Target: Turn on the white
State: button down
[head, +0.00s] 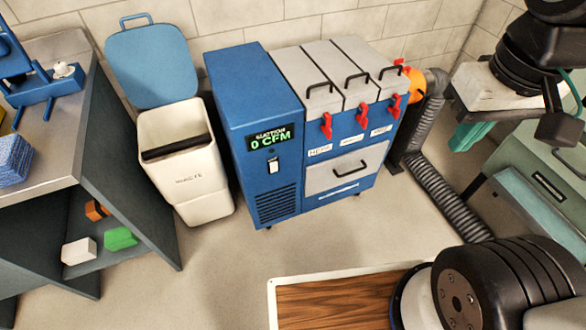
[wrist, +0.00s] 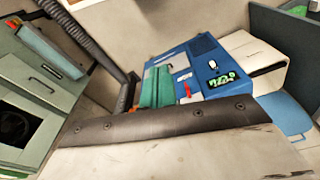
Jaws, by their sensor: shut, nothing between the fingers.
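A white rocker switch (head: 272,164) sits on the front of the blue machine (head: 237,95), just below a green-lit display (head: 270,139) reading 0 CFM. I cannot tell which side of the switch is pressed in. The switch (wrist: 212,64) and the display (wrist: 221,79) also show in the wrist view, with the picture turned about. My gripper (head: 469,138) has teal fingers and is shut and empty, held up to the right of the machine in the head view. The fingers (wrist: 157,75) look apart from the switch in the wrist view.
A white bin (head: 185,150) with a raised blue lid (head: 150,65) stands left of the machine. Red latches (head: 326,125) and a drawer (head: 345,170) are on its front. A ribbed hose (head: 450,195) runs down its right side. The floor before the machine is clear.

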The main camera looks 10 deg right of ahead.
jog(key=w+a+f+m+g+y, duration=0.3)
jog(key=w+a+f+m+y, duration=0.5)
jog(key=w+m, duration=0.25)
jog(key=w+a+f+m+g+y, duration=0.2)
jog(key=w+a+f+m+y, duration=0.5)
jog(key=w+f+m, duration=0.4)
jog(key=w+a+f+m+t+y, duration=0.1)
jog(key=w+f+m+t, duration=0.1)
jog(key=w+f+m, duration=0.3)
jog(key=w+f+m+t+y, duration=0.1)
jog(key=w+f+m+t, duration=0.2)
jog(key=f, duration=0.5)
notch_tip(320, 180, down, 20)
jog(key=s+d+m+t+h, duration=0.2)
jog(key=m+t, duration=0.4)
jog(key=m, duration=0.7)
jog(key=shift+s+d+f+t, duration=0.25)
jog(key=shift+s+t, duration=0.1)
jog(key=shift+t, duration=0.05)
jog(key=shift+a, duration=0.1)
